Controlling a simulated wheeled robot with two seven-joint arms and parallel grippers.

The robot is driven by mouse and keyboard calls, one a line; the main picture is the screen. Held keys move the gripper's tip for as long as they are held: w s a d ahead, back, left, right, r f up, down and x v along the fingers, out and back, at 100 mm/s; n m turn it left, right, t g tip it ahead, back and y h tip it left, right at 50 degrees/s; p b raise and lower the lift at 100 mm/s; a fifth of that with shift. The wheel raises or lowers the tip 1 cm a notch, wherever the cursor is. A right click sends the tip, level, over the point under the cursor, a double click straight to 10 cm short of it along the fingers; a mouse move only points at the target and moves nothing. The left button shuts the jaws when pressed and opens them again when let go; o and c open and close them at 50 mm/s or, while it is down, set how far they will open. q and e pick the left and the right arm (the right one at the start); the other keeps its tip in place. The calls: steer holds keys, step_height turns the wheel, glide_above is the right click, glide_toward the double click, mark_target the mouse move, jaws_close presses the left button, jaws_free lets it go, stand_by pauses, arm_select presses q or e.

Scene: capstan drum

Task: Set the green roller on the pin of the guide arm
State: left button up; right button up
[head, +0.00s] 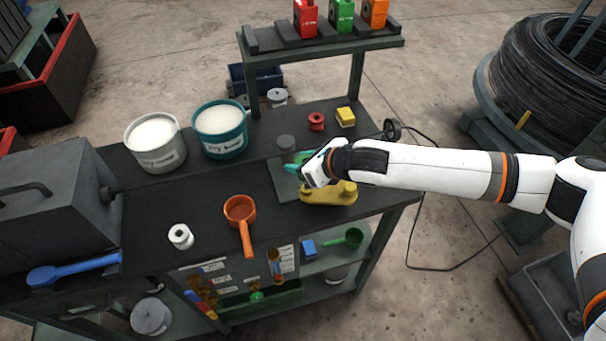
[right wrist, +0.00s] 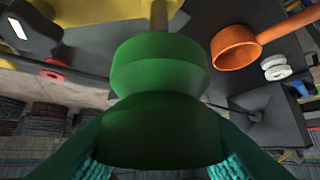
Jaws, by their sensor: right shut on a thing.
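My right gripper (head: 292,168) reaches in from the right, over the rear right part of the bench. In the right wrist view its teal fingers are shut on the green roller (right wrist: 160,90), a grooved spool that fills the middle. In the head view the gripper mostly hides the roller. The yellow guide arm (head: 330,194) lies on a grey plate just below the gripper. In the right wrist view a pale upright pin (right wrist: 159,15) shows beyond the roller, beside part of the yellow arm (right wrist: 100,8). I cannot tell whether the pin enters the roller. My left gripper is not in view.
An orange ladle (head: 240,211), a white roller (head: 180,237), a red roller (head: 316,121) and a yellow block (head: 345,117) stand on the bench. Two buckets (head: 220,130) stand at the back left. A raised shelf (head: 330,46) rises behind; wire coils (head: 545,75) are at right.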

steer(key=shift+f, duration=0.45)
step_height(320, 180, down, 3)
steer(key=shift+f+p, duration=0.2)
steer(key=shift+p, duration=0.3)
steer(key=shift+f, duration=0.5)
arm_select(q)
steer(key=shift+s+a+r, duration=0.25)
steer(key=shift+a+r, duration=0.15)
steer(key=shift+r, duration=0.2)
arm_select(e)
steer(key=o, duration=1)
steer(key=shift+f, duration=0.1)
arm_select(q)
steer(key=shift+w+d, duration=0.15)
